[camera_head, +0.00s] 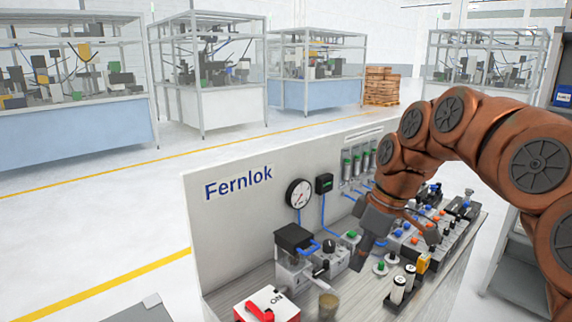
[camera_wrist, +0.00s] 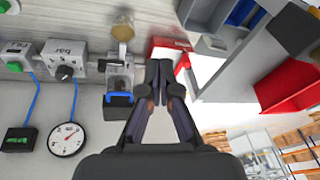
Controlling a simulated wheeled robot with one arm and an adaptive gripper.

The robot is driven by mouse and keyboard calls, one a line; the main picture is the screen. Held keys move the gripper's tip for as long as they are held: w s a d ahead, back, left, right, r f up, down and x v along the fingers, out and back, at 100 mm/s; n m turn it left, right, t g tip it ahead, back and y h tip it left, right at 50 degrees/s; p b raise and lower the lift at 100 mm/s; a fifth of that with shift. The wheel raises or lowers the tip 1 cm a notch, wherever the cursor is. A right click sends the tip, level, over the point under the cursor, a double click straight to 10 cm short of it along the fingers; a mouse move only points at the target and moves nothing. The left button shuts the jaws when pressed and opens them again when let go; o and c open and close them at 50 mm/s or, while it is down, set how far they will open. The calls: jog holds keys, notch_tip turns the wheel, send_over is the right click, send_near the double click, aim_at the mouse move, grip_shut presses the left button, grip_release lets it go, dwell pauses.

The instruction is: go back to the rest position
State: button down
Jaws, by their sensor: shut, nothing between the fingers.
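My gripper (camera_head: 359,264) hangs from my bent copper-coloured arm in front of the white Fernlok panel, over the bench. In the wrist view my gripper (camera_wrist: 158,68) is shut, its two dark fingers together with nothing between them. The fingers point past the clear-bodied device with a blue handle (camera_wrist: 118,97). That device also shows in the head view (camera_head: 293,240), left of the gripper. Whether the fingertips touch anything on the bench cannot be told.
The bench carries a red switch box (camera_head: 266,304), a brass cup (camera_head: 328,306), a knob box (camera_head: 331,252) and several small fittings right of the gripper. A round gauge (camera_head: 299,193) is on the panel. A red bin (camera_wrist: 290,88) shows in the wrist view. Open floor lies left.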

jog(key=s+d+f+m+h+p, duration=0.1)
jog(key=s+f+m, duration=0.2)
jog(key=s, duration=0.6)
jog(key=s+d+f+m+g+h+p, duration=0.1)
jog(key=s+f+m, duration=0.3)
jog(key=s, duration=0.6)
jog(key=s+d+f+m+g+h+p, duration=0.1)
jog(key=s+d+f+m, duration=0.1)
jog(key=s+m, duration=0.3)
jog(key=s+f, duration=0.1)
jog(key=s, duration=0.3)
jog(key=shift+s+f, duration=0.15)
jog(key=shift+f, duration=0.25)
